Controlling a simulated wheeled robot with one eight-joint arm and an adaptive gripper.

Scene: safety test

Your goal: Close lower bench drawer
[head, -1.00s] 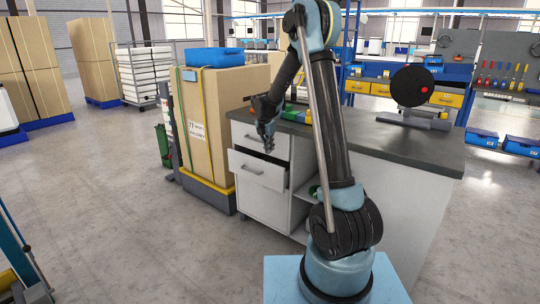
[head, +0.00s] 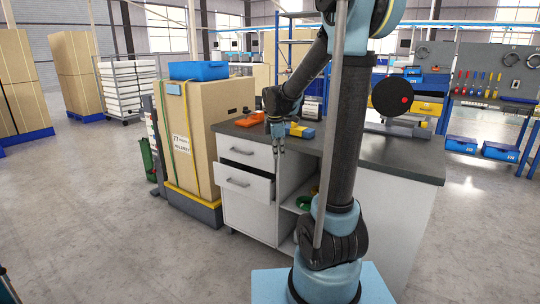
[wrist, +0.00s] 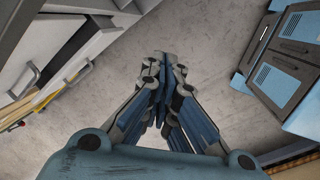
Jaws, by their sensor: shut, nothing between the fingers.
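The white bench cabinet (head: 250,216) stands left of my arm under a dark worktop. Its lower drawer (head: 243,185) is partly pulled out, with a dark gap above its front and a bar handle on it. The upper drawer (head: 247,152) looks closed. My gripper (head: 279,150) points down near the right end of the drawers and appears apart from the lower drawer front. In the wrist view my gripper (wrist: 164,62) has its fingers together and empty over bare floor. Drawer fronts with handles (wrist: 75,76) show there at the upper left.
A tall carton (head: 200,135) on a yellow-edged base stands left of the cabinet. Orange and yellow items (head: 298,130) lie on the worktop (head: 390,155). An open shelf space (head: 300,196) is right of the drawers. Floor in front of the cabinet is clear.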

